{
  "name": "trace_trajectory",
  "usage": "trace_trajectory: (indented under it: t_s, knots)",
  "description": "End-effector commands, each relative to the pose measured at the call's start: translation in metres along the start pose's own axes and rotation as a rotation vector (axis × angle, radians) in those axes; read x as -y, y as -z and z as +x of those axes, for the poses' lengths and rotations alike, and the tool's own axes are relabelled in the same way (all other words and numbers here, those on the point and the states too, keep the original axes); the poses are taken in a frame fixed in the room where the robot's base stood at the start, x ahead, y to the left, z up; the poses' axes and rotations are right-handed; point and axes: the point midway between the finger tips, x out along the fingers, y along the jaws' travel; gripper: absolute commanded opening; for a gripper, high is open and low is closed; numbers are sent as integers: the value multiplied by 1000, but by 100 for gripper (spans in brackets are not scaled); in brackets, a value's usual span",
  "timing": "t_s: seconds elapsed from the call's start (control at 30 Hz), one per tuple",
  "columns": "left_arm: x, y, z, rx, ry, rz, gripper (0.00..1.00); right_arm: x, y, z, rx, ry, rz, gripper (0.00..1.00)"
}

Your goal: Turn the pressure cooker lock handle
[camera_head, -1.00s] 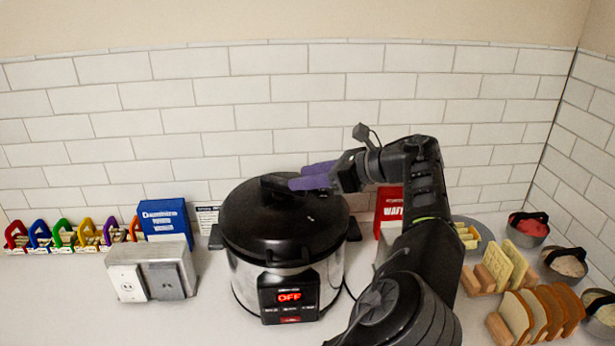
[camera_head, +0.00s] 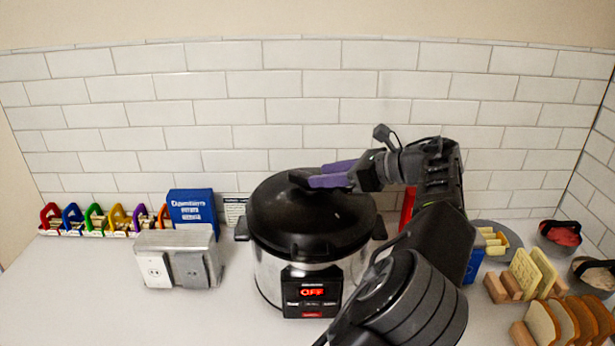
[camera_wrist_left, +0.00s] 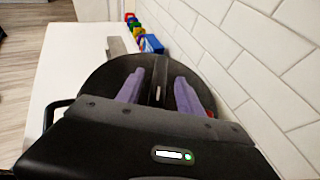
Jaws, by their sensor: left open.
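The pressure cooker (camera_head: 268,272) stands on the counter with its black lid (camera_head: 310,225) on and a red "OFF" on its display. The black lock handle (camera_head: 299,179) rises across the top of the lid. My left gripper (camera_head: 318,178) is at the handle from the right, its purple fingers low over the lid. In the left wrist view my left gripper (camera_wrist_left: 158,80) is open, one finger on each side of the handle (camera_wrist_left: 157,68), with small gaps. The handle's near end is hidden by the gripper body. My right gripper is not in view.
A metal outlet box (camera_head: 178,257), a blue box (camera_head: 191,211) and a row of colourful holders (camera_head: 95,220) are left of the cooker. Bread slices in a rack (camera_head: 560,325) and bowls (camera_head: 558,237) are at the right. A tiled wall (camera_head: 250,110) stands close behind.

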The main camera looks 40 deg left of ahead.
Motion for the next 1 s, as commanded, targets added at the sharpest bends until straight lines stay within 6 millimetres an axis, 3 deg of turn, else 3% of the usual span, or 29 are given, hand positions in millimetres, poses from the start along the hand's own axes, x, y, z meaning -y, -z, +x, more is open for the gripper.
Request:
trace_trajectory:
  t_s: [0.2, 0.33, 0.7, 1.0]
  knots:
    - [0, 1, 35, -5, 3, -3, 44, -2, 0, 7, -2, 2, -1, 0]
    - [1, -2, 48, 3, 5, -1, 44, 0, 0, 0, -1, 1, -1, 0]
    - [1, 0, 56, 1, 6, -2, 44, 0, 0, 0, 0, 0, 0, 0]
    - [1, 0, 56, 1, 6, -2, 21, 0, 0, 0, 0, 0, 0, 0]
